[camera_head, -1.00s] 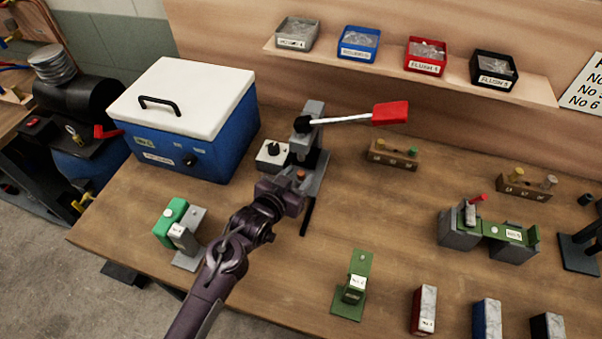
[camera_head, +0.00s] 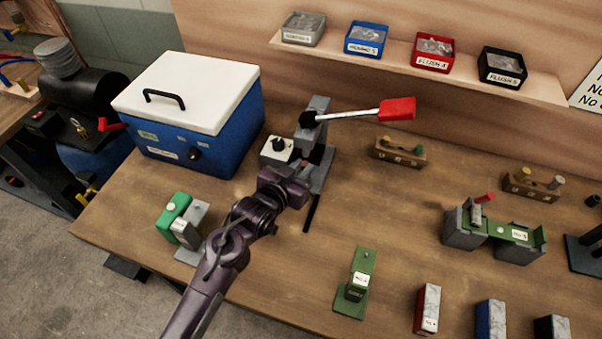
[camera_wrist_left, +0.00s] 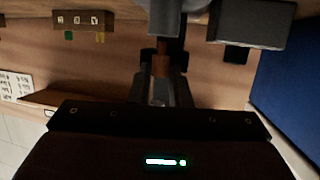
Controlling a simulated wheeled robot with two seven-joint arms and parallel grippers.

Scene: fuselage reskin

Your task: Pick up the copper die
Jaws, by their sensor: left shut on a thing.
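The copper die (camera_wrist_left: 161,66) is a small copper-brown piece between the two fingertips in the left wrist view. My left gripper (camera_wrist_left: 163,60) is shut on it. In the head view my left gripper (camera_head: 308,170) is at the front of the grey lever press (camera_head: 318,106), which has a red-handled lever. The die is mostly hidden there behind the gripper and press. I cannot tell whether the die still touches the press. My right gripper is not in view.
A blue cooler-like box (camera_head: 170,155) with a white lid stands left of the press, with a small white dial box (camera_head: 278,152) between. A green clamp block (camera_head: 174,208) is at front left. Wooden die holders (camera_head: 398,152) and green fixtures (camera_head: 354,290) stand to the right.

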